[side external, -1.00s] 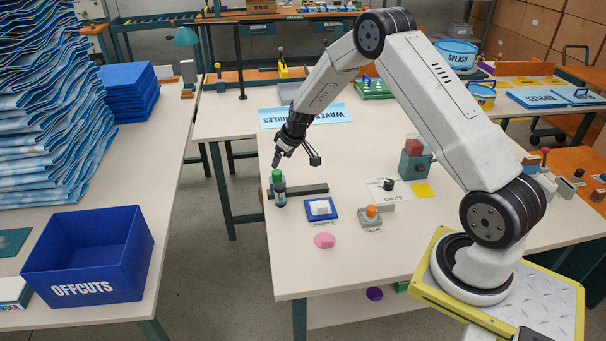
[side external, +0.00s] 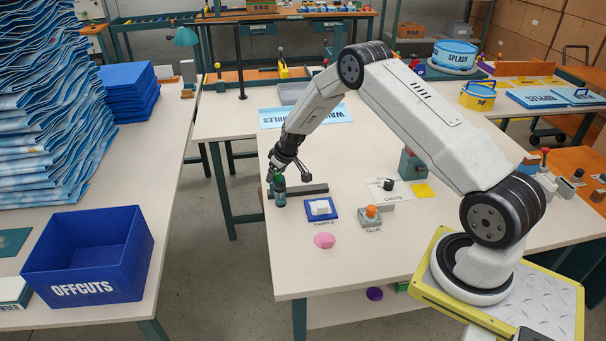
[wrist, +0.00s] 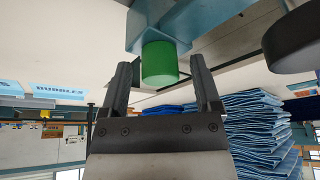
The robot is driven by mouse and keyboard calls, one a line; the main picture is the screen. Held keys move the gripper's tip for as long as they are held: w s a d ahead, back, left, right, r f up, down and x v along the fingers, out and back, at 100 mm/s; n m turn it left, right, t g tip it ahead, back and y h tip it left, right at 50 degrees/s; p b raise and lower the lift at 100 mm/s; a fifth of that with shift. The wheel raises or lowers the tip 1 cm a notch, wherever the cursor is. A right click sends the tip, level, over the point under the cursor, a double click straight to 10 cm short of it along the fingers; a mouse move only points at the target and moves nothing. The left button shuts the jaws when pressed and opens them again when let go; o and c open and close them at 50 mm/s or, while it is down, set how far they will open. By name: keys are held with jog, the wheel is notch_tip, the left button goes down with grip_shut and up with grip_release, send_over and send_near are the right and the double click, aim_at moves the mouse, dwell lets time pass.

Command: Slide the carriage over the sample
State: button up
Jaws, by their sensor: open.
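The carriage (side external: 280,195) is a dark teal block with a green knob, at the left end of a dark rail (side external: 310,189) in the side view. The sample is a white block (side external: 320,207) on a blue pad labelled SAMPLE, in front of the rail and right of the carriage. My gripper (side external: 274,176) is open at the carriage's top and partly hides the knob there. In the wrist view the green knob (wrist: 160,65) shows between my spread fingers (wrist: 160,70), with the carriage body (wrist: 172,25) beyond it. Contact cannot be told.
A grey box with an orange button, labelled GLUE (side external: 371,215), stands right of the sample. A pink disc (side external: 324,240) lies in front. A black knob on a white plate (side external: 388,185) and a yellow square (side external: 422,191) lie farther right.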

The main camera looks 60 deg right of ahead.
grip_shut()
dwell(1.4)
